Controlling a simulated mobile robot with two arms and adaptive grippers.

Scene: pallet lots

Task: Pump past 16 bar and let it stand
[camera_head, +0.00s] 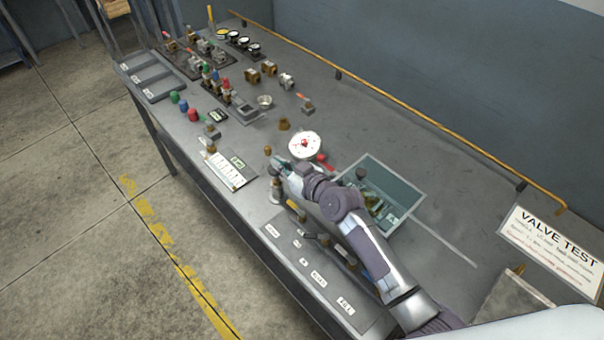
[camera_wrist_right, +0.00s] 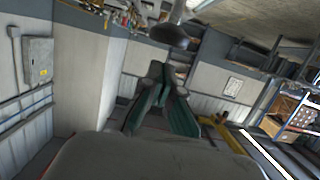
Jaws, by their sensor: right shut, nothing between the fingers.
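A white round gauge (camera_head: 305,145) with a red centre mark stands on the grey bench; its reading is too small to tell. My right gripper (camera_head: 280,169) is just left of and in front of the gauge, above the bench's front part. Its fingers (camera_wrist_right: 165,102) are shut and empty in the right wrist view. A metal post (camera_head: 275,192) stands close below the gripper; I cannot tell whether they touch. A dark round knob on a metal rod (camera_wrist_right: 172,35) shows apart from the fingertips in the wrist view. The pump itself is not clearly told apart. My left gripper is not in view.
An open tray of fittings (camera_head: 415,190) lies right of the gauge, partly behind my arm. Labelled plates (camera_head: 303,262) lie along the front edge. Several valves and fittings (camera_head: 225,90) crowd the far end.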

